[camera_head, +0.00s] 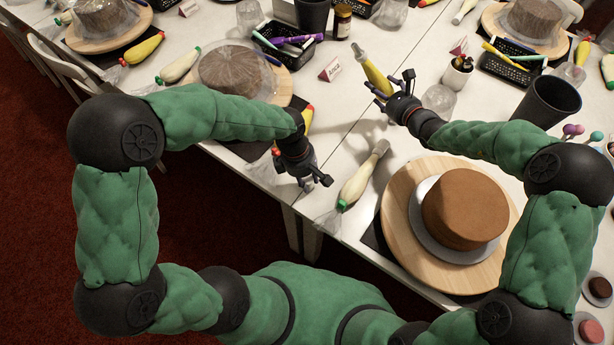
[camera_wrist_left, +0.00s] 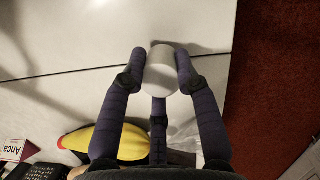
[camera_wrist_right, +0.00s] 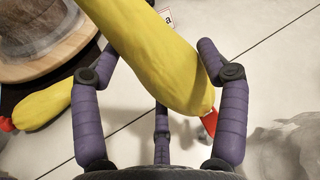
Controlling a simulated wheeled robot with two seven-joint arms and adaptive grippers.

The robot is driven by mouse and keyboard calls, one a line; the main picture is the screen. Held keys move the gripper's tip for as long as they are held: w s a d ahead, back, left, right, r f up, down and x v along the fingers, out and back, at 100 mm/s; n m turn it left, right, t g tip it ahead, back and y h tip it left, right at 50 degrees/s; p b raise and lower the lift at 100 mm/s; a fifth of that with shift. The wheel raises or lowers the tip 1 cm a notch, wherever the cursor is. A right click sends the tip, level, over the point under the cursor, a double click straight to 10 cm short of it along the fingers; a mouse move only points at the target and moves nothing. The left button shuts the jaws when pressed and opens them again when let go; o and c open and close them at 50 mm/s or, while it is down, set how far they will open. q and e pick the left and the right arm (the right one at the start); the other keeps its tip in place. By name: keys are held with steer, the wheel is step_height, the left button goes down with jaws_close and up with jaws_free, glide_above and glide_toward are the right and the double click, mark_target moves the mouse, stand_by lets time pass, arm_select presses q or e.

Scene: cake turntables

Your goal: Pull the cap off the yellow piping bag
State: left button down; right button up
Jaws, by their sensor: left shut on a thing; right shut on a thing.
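The yellow piping bag (camera_head: 374,74) is held tilted above the table at the back middle in the head view. My right gripper (camera_head: 384,94) is shut on it; in the right wrist view the bag (camera_wrist_right: 150,55) lies between the purple fingers. Its narrow end points up and away in the head view. My left gripper (camera_head: 314,183) is over the near table edge, well apart from the bag. In the left wrist view its fingers are shut on a short white cylinder (camera_wrist_left: 161,72), which looks like the cap.
A green-tipped white bag (camera_head: 360,180) lies between my left gripper and a wooden turntable (camera_head: 398,205) bearing a brown cake (camera_head: 463,202). Another yellow bag (camera_wrist_left: 105,138) lies below my left gripper. A name card (camera_head: 330,69) and a black cup (camera_head: 548,103) stand farther back.

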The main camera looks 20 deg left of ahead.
mark_target(382, 77)
arm_select(q)
steer(key=shift+f, duration=0.3)
arm_select(e)
steer(key=shift+f, duration=0.1)
arm_select(q)
steer(key=shift+f, duration=0.25)
arm_select(e)
steer(key=shift+f, duration=0.15)
arm_select(q)
steer(key=c, duration=0.9)
jaws_free()
steer(key=shift+o, duration=0.2)
steer(key=shift+r, duration=0.15)
steer(key=shift+r+p, duration=2.3)
steer(key=shift+r, duration=0.65)
arm_select(e)
steer(key=shift+r, duration=2.55)
steer(key=shift+o, duration=0.5)
steer(key=shift+c, duration=0.6)
